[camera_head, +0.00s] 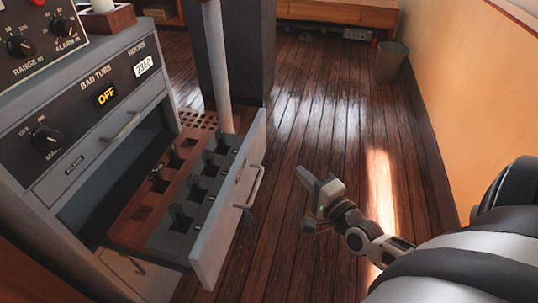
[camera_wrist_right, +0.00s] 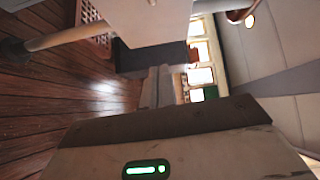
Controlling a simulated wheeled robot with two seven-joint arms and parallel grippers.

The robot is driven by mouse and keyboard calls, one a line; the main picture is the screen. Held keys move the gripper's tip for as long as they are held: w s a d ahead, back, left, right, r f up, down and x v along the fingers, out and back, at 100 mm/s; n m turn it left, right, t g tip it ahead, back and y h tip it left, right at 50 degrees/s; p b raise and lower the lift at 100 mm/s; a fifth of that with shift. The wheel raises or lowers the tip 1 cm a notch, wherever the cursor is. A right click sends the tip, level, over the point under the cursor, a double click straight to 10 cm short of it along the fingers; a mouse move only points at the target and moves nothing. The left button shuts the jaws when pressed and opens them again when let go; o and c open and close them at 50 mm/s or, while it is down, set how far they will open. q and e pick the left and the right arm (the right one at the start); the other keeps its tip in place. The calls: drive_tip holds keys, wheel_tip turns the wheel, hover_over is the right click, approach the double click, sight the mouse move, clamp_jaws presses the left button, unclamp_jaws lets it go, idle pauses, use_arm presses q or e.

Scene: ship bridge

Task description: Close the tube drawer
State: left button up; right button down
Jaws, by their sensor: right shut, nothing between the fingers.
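The tube drawer (camera_head: 203,192) is pulled well out of the grey cabinet (camera_head: 85,125) in the head view. Its tray holds several dark upright pieces in slots. The grey drawer front (camera_head: 235,205) carries a bar handle (camera_head: 252,187) on its outer face. My right gripper (camera_head: 304,177) is to the right of the handle, apart from it, over the floor. It is shut and empty. Its closed fingers (camera_wrist_right: 157,86) show in the right wrist view, pointing away from the camera. My left gripper is in neither view.
A pale pole (camera_head: 216,65) rises behind the drawer, beside a dark block (camera_head: 245,50). A bin (camera_head: 390,62) stands by the orange wall (camera_head: 465,90). The wooden floor (camera_head: 320,105) right of the drawer is open. A grating (camera_head: 198,120) lies near the pole.

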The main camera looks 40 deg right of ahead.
drive_tip(key=m, duration=0.1)
approach(262, 137)
drive_tip(key=w+d, duration=0.3)
drive_tip(key=shift+h, duration=0.3)
drive_tip(key=shift+w+a, duration=0.6)
drive_tip(key=shift+a, duration=0.2)
drive_tip(key=shift+w+a, duration=0.65)
drive_tip(key=shift+a, duration=0.1)
